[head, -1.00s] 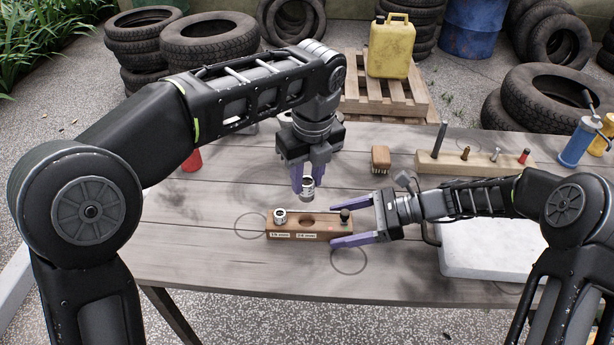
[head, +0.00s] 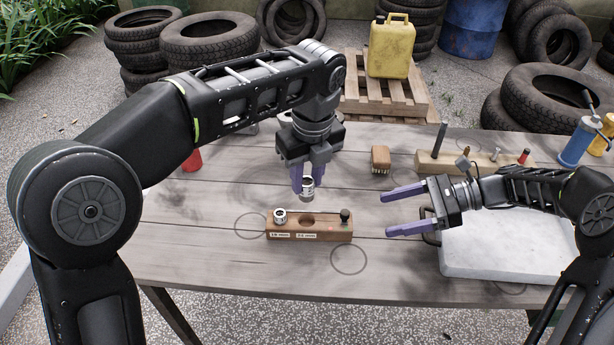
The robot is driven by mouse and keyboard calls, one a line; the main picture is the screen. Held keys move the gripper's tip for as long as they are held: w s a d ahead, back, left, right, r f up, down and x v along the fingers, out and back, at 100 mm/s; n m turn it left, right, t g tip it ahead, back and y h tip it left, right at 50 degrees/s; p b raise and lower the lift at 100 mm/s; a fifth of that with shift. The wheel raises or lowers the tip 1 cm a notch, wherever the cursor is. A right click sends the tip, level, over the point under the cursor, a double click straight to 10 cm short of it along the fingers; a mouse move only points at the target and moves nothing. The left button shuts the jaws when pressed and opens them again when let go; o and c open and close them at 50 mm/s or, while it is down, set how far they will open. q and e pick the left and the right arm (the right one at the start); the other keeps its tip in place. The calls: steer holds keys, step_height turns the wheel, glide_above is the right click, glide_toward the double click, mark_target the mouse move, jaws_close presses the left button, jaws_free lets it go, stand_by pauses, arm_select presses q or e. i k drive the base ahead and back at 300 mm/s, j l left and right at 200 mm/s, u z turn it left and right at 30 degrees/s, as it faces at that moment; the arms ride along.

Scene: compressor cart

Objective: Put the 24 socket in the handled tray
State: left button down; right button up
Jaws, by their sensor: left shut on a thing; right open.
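My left gripper (head: 308,190) is shut on a silver socket (head: 307,185), held in the air just above and behind the wooden socket block (head: 328,230). The block's middle hole is empty; its small labels are hard to read, so I cannot confirm the size of the held socket. Another silver socket (head: 280,216) sits at the block's left end, and a dark knobbed piece (head: 345,215) stands at its right end. My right gripper (head: 388,213) is open and empty, right of the block. A pale slab-like tray (head: 500,262) with a dark handle at its left lies at the right, partly hidden by my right arm.
A brush (head: 380,160) lies behind the block. A wooden rail with upright pegs (head: 480,162) is at the back right. A blue pump (head: 578,145) stands at the far right, and a red can (head: 192,158) at the left. The table front is clear.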

mark_target(504, 240)
steer(key=k, duration=1)
